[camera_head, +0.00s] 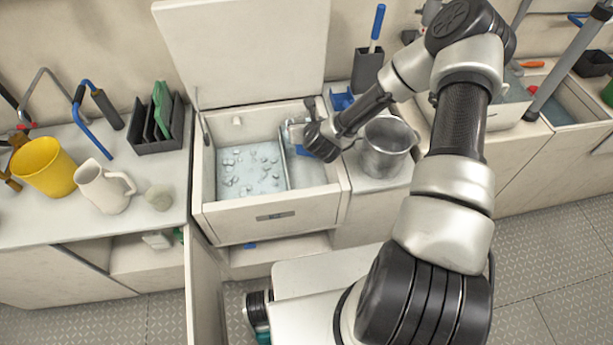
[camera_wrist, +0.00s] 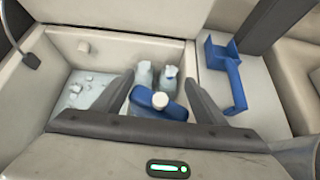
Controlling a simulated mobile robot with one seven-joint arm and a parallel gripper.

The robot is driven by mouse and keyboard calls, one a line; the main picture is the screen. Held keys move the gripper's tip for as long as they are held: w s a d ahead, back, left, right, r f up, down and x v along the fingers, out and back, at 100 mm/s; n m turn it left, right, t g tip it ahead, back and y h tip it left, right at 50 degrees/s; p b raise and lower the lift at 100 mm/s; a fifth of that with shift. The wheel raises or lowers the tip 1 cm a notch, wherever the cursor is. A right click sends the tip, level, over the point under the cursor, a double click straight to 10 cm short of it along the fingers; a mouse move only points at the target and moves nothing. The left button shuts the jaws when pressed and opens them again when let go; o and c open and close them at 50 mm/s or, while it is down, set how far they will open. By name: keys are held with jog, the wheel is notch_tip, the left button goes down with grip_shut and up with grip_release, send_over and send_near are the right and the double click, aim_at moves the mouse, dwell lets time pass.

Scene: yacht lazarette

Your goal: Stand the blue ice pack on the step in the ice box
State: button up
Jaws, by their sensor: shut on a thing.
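The blue ice pack (camera_wrist: 143,98), with a white cap, is between my gripper's fingers (camera_wrist: 158,82) in the wrist view. My gripper is shut on it. A little of the blue pack (camera_head: 303,151) shows beside my gripper (camera_head: 311,145) in the head view. The ice box (camera_head: 263,228) stands open with its lid (camera_head: 245,50) raised. My gripper is over its right compartment. A pale surface (camera_head: 308,174) inside this compartment may be the step; I cannot tell. The pack's lower end is hidden, so contact with anything below is unclear.
Two pale bottles (camera_wrist: 142,74) stand behind the pack. Ice cubes (camera_head: 250,168) lie in the left compartment. A metal pot (camera_head: 386,150) and a blue holder (camera_wrist: 222,62) are right of the box. A white jug (camera_head: 103,188) and yellow bucket (camera_head: 43,167) stand left.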

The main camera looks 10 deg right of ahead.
jog(key=w+f+b, duration=0.2)
jog(key=w+f, duration=0.1)
jog(key=f, duration=1)
jog(key=shift+a+f, duration=0.15)
jog(key=shift+f, duration=0.25)
jog(key=shift+f+b, duration=0.2)
jog(key=shift+b, duration=0.1)
jog(key=o, duration=0.8)
jog(key=shift+o, duration=0.9)
